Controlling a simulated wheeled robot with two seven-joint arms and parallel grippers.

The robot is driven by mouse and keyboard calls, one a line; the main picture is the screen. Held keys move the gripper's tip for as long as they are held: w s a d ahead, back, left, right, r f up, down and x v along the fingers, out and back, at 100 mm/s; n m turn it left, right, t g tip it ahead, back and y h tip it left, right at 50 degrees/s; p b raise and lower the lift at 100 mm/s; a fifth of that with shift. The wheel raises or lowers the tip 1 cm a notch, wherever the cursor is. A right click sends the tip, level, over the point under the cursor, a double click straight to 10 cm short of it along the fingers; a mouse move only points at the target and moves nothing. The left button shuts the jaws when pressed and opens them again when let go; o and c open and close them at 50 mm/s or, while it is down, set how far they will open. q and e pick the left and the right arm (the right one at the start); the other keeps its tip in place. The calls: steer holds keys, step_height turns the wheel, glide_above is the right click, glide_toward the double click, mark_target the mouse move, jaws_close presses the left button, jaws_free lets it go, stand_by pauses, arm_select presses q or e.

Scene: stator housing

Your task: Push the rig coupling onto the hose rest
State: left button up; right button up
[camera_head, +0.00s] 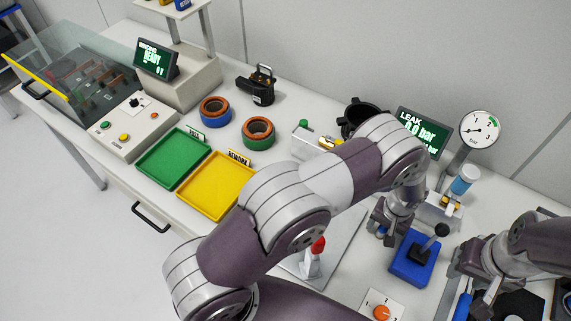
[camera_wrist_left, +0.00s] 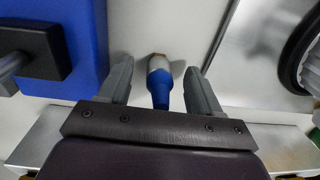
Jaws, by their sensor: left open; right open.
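The likely rig coupling, a blue piece with a silver collar (camera_wrist_left: 160,83), stands between the fingers of my left gripper (camera_wrist_left: 160,92) in the left wrist view. The fingers are open, with a gap visible on both sides of it. In the head view my left gripper (camera_head: 383,232) points down beside a blue block with a black lever (camera_head: 411,263); that block also shows in the left wrist view (camera_wrist_left: 80,80). I cannot pick out the hose rest with certainty. My right gripper (camera_head: 478,298) is open at the lower right, near a blue handle-like piece (camera_head: 462,305).
A silver-white block with brass fittings (camera_head: 438,208) stands behind the blue block. A dial gauge (camera_head: 480,129) and leak display (camera_head: 421,132) stand at the back. My left arm covers the table's middle.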

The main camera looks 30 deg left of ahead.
arm_select(q)
steer(key=shift+r, duration=0.2)
steer(key=shift+r+p, duration=1.35)
steer(key=shift+r, duration=0.65)
